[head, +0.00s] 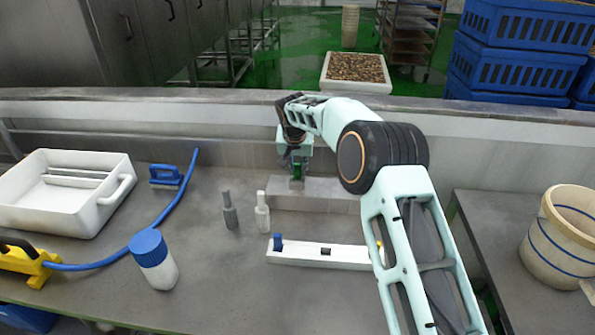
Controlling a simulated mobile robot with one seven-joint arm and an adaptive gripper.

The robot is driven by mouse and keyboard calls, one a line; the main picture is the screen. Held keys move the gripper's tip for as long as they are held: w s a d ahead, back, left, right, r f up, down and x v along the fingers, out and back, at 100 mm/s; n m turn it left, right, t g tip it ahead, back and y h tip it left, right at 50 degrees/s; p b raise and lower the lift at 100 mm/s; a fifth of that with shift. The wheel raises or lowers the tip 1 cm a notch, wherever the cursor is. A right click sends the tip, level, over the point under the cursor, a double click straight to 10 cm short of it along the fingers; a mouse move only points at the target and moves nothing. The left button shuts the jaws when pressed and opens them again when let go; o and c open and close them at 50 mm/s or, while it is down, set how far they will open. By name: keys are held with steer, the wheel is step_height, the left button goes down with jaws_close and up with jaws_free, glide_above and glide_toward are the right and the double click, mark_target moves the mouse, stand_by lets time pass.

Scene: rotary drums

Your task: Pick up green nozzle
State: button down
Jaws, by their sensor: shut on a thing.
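My gripper (290,163) is over the back of the metal table, just above a low metal block (318,196). It is shut on a small green piece, which looks like the green nozzle (297,172). Most of the nozzle is hidden between the fingers. I cannot tell whether its lower end touches the block. A white rack (300,256) in front holds a blue piece (278,242), a dark piece (326,251) and a yellow piece (379,245) partly hidden by my arm.
A bucket (545,246) stands right.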

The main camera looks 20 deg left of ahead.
step_height(320, 180, up, 3)
steer(key=s+d+r+b, duration=0.5)
steer(key=s+r, duration=0.4)
steer(key=s, duration=0.3)
steer(key=shift+s+d+r, duration=0.2)
steer(key=shift+d+r, duration=0.2)
steer(key=shift+d, duration=0.4)
step_height(320, 180, up, 6)
steer(key=p, duration=0.4)
steer(key=shift+p, duration=0.35)
